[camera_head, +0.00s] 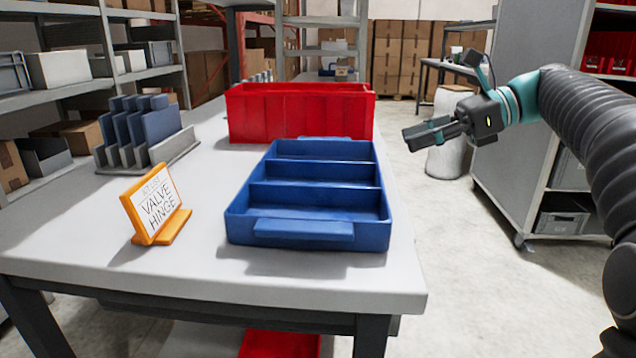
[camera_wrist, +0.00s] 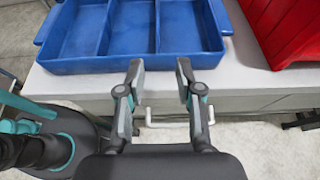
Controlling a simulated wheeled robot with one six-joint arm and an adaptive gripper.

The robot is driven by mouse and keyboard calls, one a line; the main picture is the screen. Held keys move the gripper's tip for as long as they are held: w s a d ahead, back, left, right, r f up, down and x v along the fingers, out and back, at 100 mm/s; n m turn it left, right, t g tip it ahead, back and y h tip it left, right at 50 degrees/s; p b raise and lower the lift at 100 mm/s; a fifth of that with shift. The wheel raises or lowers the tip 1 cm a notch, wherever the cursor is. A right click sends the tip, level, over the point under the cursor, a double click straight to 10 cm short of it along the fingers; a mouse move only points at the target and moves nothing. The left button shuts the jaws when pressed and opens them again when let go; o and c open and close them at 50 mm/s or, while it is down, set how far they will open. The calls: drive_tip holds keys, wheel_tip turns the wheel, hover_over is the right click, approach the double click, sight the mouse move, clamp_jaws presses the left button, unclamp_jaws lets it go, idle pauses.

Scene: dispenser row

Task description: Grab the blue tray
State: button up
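The blue tray (camera_head: 305,227) sits flat on the grey table, near its right edge. It is empty, with two dividers making three compartments and a handle tab at each end. In the wrist view the blue tray (camera_wrist: 135,66) lies just beyond the fingers. My gripper (camera_head: 412,136) is in the air to the right of the table, apart from the tray. In the wrist view my gripper (camera_wrist: 158,72) has its two fingers spread with nothing between them. Its fingertips appear near the tray's long side wall.
A red bin (camera_head: 300,113) stands behind the tray; it also shows in the wrist view (camera_wrist: 285,30). An orange sign reading "VALVE HINGE" (camera_head: 155,207) and a grey rack with blue dividers (camera_head: 140,135) stand left. The table (camera_head: 200,255) is bare in front. A cabinet (camera_head: 520,140) stands right.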

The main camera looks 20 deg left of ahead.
drive_tip(key=b, duration=0.1)
approach(317, 181)
drive_tip(key=shift+w+a+f+b, duration=0.1)
drive_tip(key=shift+a+b, duration=0.1)
drive_tip(key=shift+a, duration=1.15)
drive_tip(key=shift+a+f+b, duration=0.1)
drive_tip(key=shift+a+b, duration=0.1)
drive_tip(key=shift+a, duration=1.15)
clamp_jaws()
drive_tip(key=shift+r, duration=0.1)
